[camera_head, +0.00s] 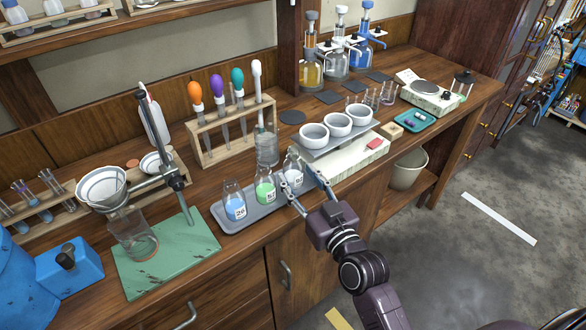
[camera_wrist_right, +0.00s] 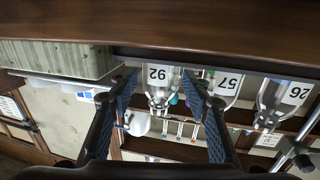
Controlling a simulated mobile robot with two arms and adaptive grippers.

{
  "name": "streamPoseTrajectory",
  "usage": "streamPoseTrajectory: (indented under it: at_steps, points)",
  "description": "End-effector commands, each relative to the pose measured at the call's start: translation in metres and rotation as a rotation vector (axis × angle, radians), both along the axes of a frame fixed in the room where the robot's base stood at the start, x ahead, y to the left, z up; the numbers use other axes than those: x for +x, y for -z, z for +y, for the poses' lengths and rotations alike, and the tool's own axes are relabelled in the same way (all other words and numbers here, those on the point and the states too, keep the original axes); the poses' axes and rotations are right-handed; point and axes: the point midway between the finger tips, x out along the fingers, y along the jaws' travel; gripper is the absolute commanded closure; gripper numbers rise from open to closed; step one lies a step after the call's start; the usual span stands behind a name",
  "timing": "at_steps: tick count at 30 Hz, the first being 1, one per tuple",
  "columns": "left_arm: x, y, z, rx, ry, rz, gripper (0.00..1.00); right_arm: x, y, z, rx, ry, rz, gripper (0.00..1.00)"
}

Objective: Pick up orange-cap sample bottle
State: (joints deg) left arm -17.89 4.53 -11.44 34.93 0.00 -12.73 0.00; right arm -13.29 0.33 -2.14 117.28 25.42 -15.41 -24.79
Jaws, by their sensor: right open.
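Three small clear bottles stand in a row on a grey tray (camera_head: 234,227) on the bench. Bottle 26 (camera_head: 234,204) holds blue liquid, bottle 57 (camera_head: 265,187) green, and bottle 92 (camera_head: 293,173) looks pale or clear. No orange cap can be made out on any of them. My right gripper (camera_head: 300,178) is open at the tray's right end, its fingers near bottle 92. In the upside-down right wrist view, bottle 92 (camera_wrist_right: 161,84) appears between the two fingers, with bottle 57 (camera_wrist_right: 227,88) and bottle 26 (camera_wrist_right: 285,98) to the right. Contact cannot be told. My left gripper is out of view.
A test-tube rack (camera_head: 230,137) with coloured droppers, one orange, stands behind the tray. A stand with a funnel and flask on a green base (camera_head: 185,262) is at the left.

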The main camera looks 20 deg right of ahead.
Motion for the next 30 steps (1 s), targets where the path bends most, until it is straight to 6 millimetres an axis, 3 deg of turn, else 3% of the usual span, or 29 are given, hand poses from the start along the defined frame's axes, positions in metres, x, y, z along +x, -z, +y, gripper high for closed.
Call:
streamPoseTrajectory:
  at_steps: [6, 15, 25, 30]
  points:
    - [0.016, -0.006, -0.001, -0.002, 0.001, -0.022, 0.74, 0.027, -0.002, 0.005, 0.001, 0.0, -0.001, 0.56]
    - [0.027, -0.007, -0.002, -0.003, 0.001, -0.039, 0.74, 0.031, -0.001, 0.006, 0.0, 0.0, 0.001, 0.56]
    - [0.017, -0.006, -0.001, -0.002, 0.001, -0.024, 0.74, 0.031, -0.001, 0.006, 0.0, 0.0, 0.001, 0.92]
    - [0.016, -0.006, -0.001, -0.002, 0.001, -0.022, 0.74, 0.031, -0.002, 0.005, 0.0, 0.0, -0.001, 0.93]
